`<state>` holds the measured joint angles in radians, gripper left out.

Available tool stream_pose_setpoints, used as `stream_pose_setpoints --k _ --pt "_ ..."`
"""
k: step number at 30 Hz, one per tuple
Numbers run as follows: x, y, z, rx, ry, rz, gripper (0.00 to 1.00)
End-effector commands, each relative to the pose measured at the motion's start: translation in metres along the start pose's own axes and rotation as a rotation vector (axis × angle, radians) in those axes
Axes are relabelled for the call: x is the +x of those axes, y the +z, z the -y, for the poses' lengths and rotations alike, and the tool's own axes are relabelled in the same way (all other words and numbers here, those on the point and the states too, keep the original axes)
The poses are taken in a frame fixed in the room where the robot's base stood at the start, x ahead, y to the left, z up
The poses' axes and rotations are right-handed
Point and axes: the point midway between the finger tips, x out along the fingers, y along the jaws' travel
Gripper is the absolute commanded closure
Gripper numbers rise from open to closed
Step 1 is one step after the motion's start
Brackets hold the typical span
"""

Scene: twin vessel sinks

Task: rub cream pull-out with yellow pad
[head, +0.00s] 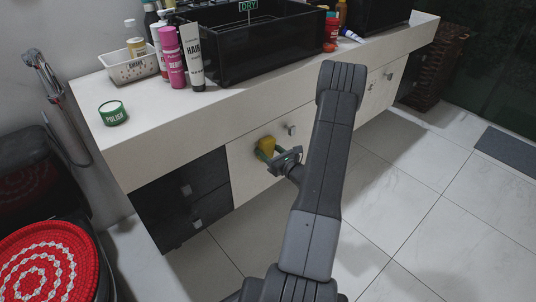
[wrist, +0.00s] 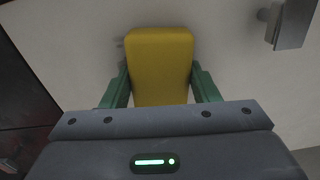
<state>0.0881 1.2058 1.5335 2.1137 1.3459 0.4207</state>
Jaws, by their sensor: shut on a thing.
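My gripper (head: 268,152) is shut on a yellow pad (head: 266,145) in front of the cream pull-out (head: 246,171) under the counter. In the wrist view the yellow pad (wrist: 161,65) sits between the green fingers of my gripper (wrist: 163,88), its far end facing the cream front (wrist: 230,70). The pad is at or very close to the cream front; I cannot tell whether they touch. A small metal handle (head: 291,130) is on the cream front to the right of the pad, and shows large at the upper right in the wrist view (wrist: 291,25).
Dark drawers (head: 184,200) are left of the cream front. On the white counter (head: 160,107) stand a green tin (head: 113,113), a white basket (head: 131,69), bottles, a tube (head: 193,58) and a black sink (head: 250,45). A red-topped stool (head: 47,255) is at lower left.

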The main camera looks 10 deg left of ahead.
Motion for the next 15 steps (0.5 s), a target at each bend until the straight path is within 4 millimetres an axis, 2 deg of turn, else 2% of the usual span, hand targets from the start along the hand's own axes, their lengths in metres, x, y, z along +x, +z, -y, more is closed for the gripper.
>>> stream_pose_setpoints --k 15 --pt "0.0 -0.003 -0.039 -0.002 0.004 0.002 0.78"
